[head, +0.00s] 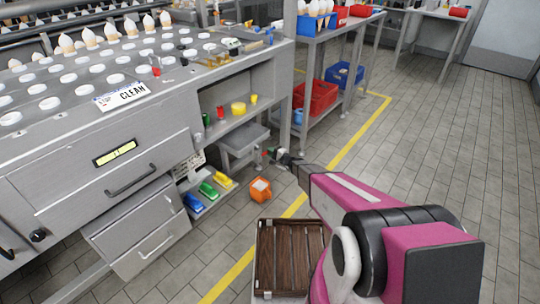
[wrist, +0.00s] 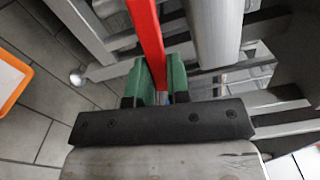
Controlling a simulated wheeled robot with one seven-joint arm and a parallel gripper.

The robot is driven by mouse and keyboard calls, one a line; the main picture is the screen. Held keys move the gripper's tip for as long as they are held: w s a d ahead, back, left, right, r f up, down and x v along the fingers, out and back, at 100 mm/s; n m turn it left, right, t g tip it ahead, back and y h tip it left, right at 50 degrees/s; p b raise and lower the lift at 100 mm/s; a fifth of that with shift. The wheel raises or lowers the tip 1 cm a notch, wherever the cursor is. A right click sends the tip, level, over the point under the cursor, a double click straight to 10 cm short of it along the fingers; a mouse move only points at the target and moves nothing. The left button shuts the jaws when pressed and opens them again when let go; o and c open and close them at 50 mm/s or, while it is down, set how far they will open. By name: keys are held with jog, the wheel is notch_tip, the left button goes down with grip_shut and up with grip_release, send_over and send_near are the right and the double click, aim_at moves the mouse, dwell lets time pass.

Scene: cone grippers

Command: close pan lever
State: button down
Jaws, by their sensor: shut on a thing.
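A red bar (wrist: 146,30), which looks like the lever, runs down from the top of the wrist view. My gripper (wrist: 156,80) has its two green fingers shut on the lower end of the bar, one on each side. In the head view my gripper (head: 278,157) is small and low, by the right end of the grey machine (head: 150,170), near its lower frame. The lever is too small there to tell apart clearly. The pan that it works cannot be made out.
Grey metal bars and a tube (wrist: 215,30) lie close around my gripper. A side table (head: 335,32) with red and blue bins stands behind. The tiled floor at right is clear.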

jog(key=shift+r+n, duration=0.5)
jog(key=shift+n, duration=0.4)
jog(key=c, duration=1.1)
grip_release()
jog(key=v, duration=1.1)
